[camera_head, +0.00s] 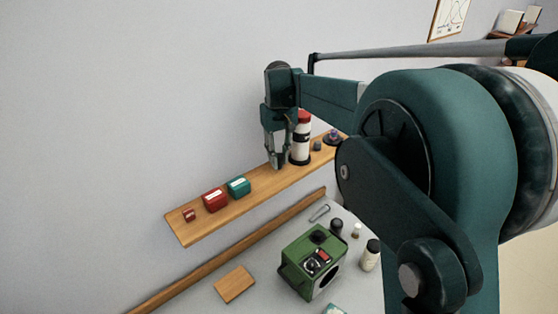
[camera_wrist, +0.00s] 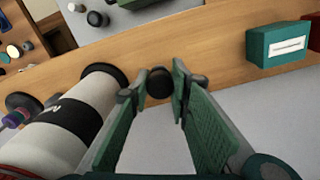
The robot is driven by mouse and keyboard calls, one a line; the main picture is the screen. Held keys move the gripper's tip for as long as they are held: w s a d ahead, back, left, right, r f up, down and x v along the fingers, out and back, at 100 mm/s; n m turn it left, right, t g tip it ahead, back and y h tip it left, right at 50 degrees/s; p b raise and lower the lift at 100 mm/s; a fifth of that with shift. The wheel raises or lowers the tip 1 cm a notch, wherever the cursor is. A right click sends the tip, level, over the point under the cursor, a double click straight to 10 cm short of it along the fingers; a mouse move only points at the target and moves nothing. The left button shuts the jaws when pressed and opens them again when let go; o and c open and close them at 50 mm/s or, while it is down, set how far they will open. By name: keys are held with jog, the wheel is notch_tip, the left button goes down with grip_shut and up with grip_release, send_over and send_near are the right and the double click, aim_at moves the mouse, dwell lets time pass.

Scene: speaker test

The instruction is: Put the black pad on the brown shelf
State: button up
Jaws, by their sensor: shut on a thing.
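The black pad (camera_wrist: 159,83) is a small dark round piece between my fingertips in the wrist view. My gripper (camera_head: 277,162) is shut on it and points down over the brown shelf (camera_head: 257,184). In the wrist view the bare wood of the shelf (camera_wrist: 205,62) shows behind and around the pad. I cannot tell whether the pad touches the wood. In the head view my fingers hide the pad.
A white bottle with a black band (camera_head: 300,142) stands close beside my gripper on the shelf. A teal box (camera_head: 238,187) and a red box (camera_head: 215,200) stand to the left, with bare wood between. A green device (camera_head: 312,262) sits on the grey table below.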

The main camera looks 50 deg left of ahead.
aim_at(279, 155)
jog(key=shift+f, duration=0.65)
jog(key=shift+f, duration=0.15)
jog(key=o, duration=0.9)
notch_tip(279, 155, up, 12)
jog(key=shift+r, duration=0.2)
dwell(0.5)
dwell(0.4)
